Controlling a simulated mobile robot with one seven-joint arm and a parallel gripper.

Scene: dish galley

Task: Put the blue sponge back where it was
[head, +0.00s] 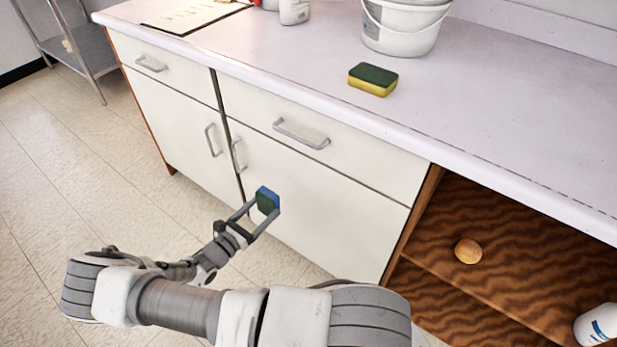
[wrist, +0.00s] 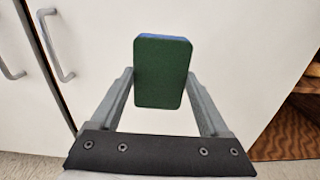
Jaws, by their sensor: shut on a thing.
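The blue sponge (head: 268,198) has a dark green scouring side and is held between the fingers of my gripper (head: 256,215). It is in front of the white lower cabinet door, below the counter's height. In the wrist view the sponge (wrist: 162,75) stands upright with its green face toward the camera and a blue strip along its top. The two fingers of my gripper (wrist: 162,95) press on its left and right sides. A second sponge, yellow with a green top (head: 373,79), lies on the counter (head: 480,110).
A white bucket (head: 403,25) and a white bottle (head: 294,11) stand at the counter's back. Right of the closed cabinet door (head: 320,215) is an open wooden shelf (head: 500,235) with a round bun-like thing (head: 467,251) and a white bottle (head: 597,324). Bare counter lies right of the yellow sponge.

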